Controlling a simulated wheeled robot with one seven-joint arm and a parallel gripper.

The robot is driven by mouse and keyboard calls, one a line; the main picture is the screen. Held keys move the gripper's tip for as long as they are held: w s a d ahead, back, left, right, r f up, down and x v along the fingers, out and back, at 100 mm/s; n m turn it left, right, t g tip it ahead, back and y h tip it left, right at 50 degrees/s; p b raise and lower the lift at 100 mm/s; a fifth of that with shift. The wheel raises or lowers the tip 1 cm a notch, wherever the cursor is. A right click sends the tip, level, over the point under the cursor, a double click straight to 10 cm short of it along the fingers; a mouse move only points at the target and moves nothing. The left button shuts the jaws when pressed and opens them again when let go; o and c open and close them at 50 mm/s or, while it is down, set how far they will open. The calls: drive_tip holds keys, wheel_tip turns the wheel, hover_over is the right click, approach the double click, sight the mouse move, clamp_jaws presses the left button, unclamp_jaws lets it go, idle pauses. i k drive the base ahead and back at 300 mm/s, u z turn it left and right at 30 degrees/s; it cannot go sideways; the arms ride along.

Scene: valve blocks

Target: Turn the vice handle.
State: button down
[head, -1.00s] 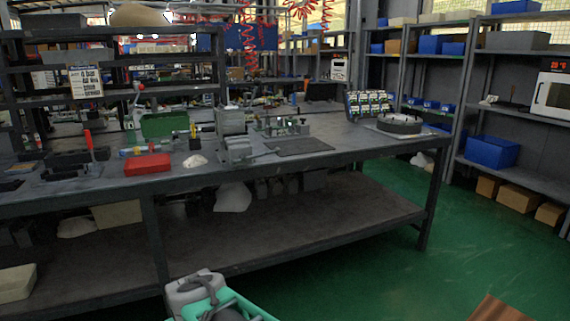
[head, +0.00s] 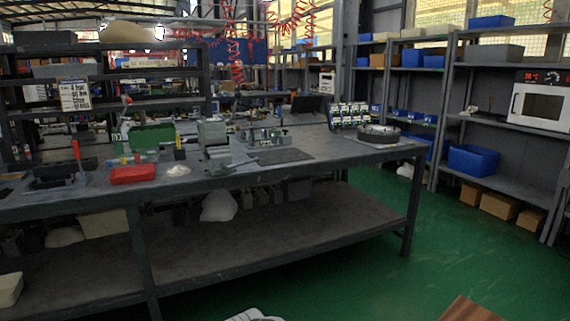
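A grey metal vice (head: 222,161) appears to sit at the front edge of the long dark workbench (head: 330,165), left of its middle. A thin bar seems to reach from it to the right, but it is too small to tell whether this is the handle. My gripper is not in view. Only a pale sliver of what seems to be my own arm shows at the bottom edge.
A red tray (head: 133,174), a green bin (head: 151,138) and a white lump (head: 178,170) are left of the vice. A dark mat (head: 282,156) and a round dark fixture (head: 378,133) are to its right. Green floor (head: 360,285) is open before the bench.

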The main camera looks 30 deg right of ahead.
sight(223, 167)
drive_tip(key=z, duration=0.3)
drive_tip(key=i, duration=1.35)
drive_tip(key=u, duration=0.55)
